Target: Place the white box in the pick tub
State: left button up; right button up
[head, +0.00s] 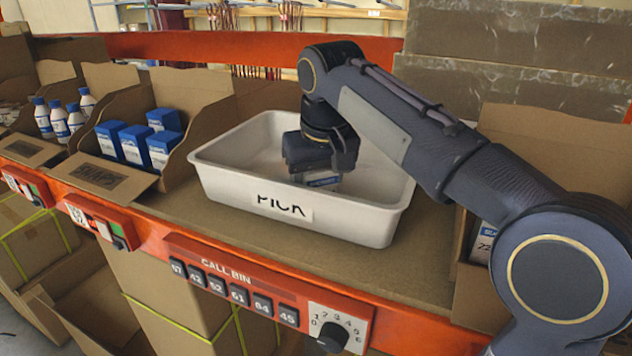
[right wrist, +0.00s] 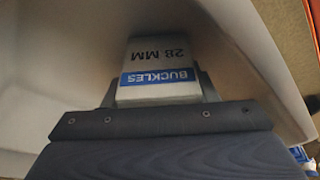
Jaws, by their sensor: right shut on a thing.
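The white box (right wrist: 158,62) has a blue band reading BUCKLES and the text 28 MM, and it shows in the right wrist view between my fingers. In the head view only a small part of the box (head: 322,182) shows below my right gripper (head: 320,172). My right gripper is shut on the box and is down inside the pick tub (head: 215,177), a white tub labelled PICK. Whether the box touches the tub's floor I cannot tell. My left gripper is not in view.
An open carton of blue-topped boxes (head: 135,145) stands left of the tub, with white bottles (head: 60,122) in another carton farther left. A carton with a white box (head: 484,240) is at the right. The orange shelf front carries a CALL BIN panel (head: 230,283).

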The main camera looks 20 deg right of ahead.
jog(key=shift+f, duration=0.15)
jog(key=o, duration=1.1)
jog(key=shift+c, duration=0.2)
jog(key=v, duration=1.1)
jog(key=shift+w+r, duration=0.1)
jog(key=shift+r, duration=0.55)
